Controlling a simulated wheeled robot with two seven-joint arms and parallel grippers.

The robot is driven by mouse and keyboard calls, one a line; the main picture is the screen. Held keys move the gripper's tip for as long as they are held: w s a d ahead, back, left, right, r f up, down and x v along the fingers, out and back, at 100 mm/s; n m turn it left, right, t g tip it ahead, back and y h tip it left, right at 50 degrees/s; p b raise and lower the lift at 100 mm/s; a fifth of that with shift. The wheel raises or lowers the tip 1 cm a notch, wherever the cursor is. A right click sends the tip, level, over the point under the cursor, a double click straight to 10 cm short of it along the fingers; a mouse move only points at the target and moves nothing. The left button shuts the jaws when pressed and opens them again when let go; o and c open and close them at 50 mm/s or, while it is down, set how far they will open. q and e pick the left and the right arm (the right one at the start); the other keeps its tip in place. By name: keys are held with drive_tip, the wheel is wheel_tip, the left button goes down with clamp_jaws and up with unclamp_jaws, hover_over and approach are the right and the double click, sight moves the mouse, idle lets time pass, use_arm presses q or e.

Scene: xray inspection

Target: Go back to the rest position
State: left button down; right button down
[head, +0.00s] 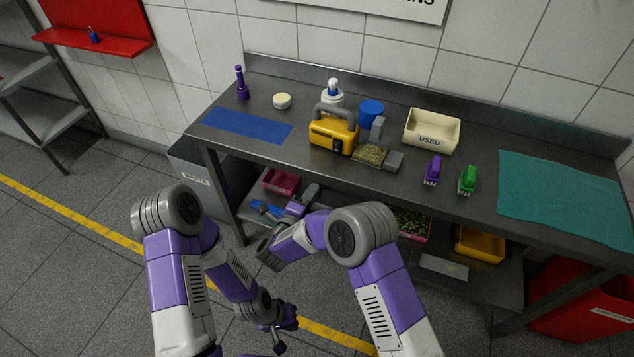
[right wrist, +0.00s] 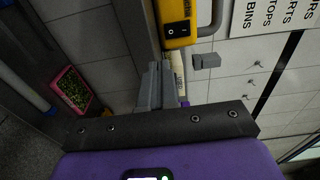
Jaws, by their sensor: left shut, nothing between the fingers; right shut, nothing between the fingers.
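My left gripper (head: 279,341) is low in the head view, over the floor in front of the workbench. Its jaws are small there, but look shut and empty. My right gripper (head: 311,191) is in front of the bench, below the level of its top, near the lower shelf. In the right wrist view its grey fingers (right wrist: 155,87) are together with nothing between them. Both arms are bent in front of me, and neither holds anything.
The workbench (head: 480,205) carries a yellow device (head: 332,134), a cream USED tray (head: 417,140), two brushes and mats. A pink tray (head: 281,182) and a yellow bin (head: 480,246) sit underneath. A red wall shelf (head: 100,35) is far left. Floor (head: 75,265) is open at left.

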idle(0.6)
drive_tip(key=s+d+f+n+g+y, duration=0.2)
drive_tip(key=d+f+n+g+y, duration=0.1)
drive_tip(key=d+f+n, duration=0.4)
drive_tip(key=s+d+f+n+g+y, duration=0.3)
drive_tip(key=f+n+y, duration=0.1)
drive_tip(key=f, duration=0.5)
drive_tip(key=s+d+f+n+g+y, duration=0.1)
drive_tip(key=s+d+f+n+g, duration=0.1)
drive_tip(key=s, duration=1)
drive_tip(key=s+d+f+n+g+y, duration=0.2)
drive_tip(key=s+n+g, duration=0.4)
drive_tip(key=s, duration=0.6)
wheel_tip(320, 180, down, 2)
drive_tip(key=shift+s+d+n+g+y+p, duration=0.3)
drive_tip(key=shift+d+g, duration=0.45)
drive_tip(key=shift+g, duration=0.35)
